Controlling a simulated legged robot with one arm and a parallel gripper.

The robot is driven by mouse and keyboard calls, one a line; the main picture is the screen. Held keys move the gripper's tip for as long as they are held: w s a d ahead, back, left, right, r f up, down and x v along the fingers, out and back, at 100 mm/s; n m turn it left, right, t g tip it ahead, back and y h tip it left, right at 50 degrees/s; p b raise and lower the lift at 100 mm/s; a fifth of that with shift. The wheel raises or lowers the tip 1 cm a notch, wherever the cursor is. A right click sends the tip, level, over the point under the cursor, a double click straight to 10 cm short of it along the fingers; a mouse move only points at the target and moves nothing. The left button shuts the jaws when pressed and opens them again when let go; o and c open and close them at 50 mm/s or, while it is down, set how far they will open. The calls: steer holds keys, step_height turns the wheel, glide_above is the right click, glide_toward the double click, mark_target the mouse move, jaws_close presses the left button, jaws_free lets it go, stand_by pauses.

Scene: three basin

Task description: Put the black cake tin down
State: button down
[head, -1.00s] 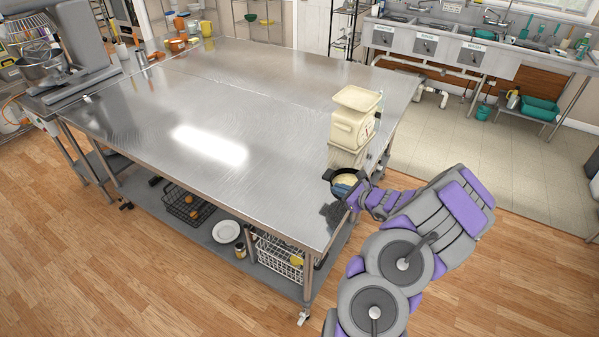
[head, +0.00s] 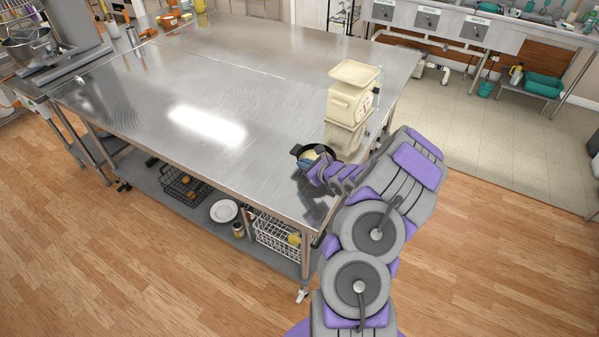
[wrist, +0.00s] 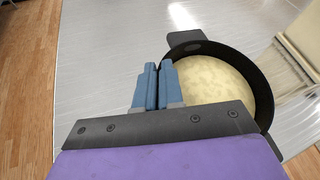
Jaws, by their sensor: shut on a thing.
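The black cake tin (head: 298,149) is round with a flat side handle and holds pale yellow batter (head: 311,158). In the wrist view the tin's dark wall (wrist: 262,82) curves beside the fingers. My gripper (head: 306,165) is shut on the tin's near-left rim, its blue fingers (wrist: 158,84) pressed together there. The tin looks level, at the near right corner of the steel table (head: 130,100). Whether its base touches the tabletop cannot be told. My arm hides part of the tin in the head view.
A cream kitchen scale (head: 348,105) stands on the table just behind the tin. The tabletop to the left is clear and shiny. A stand mixer (head: 35,45) is at the far left. Shelves below hold a white plate (head: 224,211) and wire baskets (head: 278,237).

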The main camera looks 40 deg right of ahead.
steer(key=shift+w, duration=0.15)
steer(key=shift+w+a, duration=0.2)
steer(key=shift+a, duration=0.1)
steer(key=a+f, duration=0.2)
steer(key=shift+w+a+f+b, duration=0.1)
steer(key=shift+w+f+b, duration=0.15)
steer(key=shift+f+b, duration=0.1)
steer(key=shift+f, duration=0.25)
steer(key=shift+d+f, duration=0.15)
steer(key=shift+d, duration=0.7)
steer(key=c, duration=1.6)
jaws_free()
steer(key=shift+o, duration=0.7)
steer(key=shift+a, duration=0.15)
steer(key=shift+o, duration=1)
steer(key=shift+a, duration=0.45)
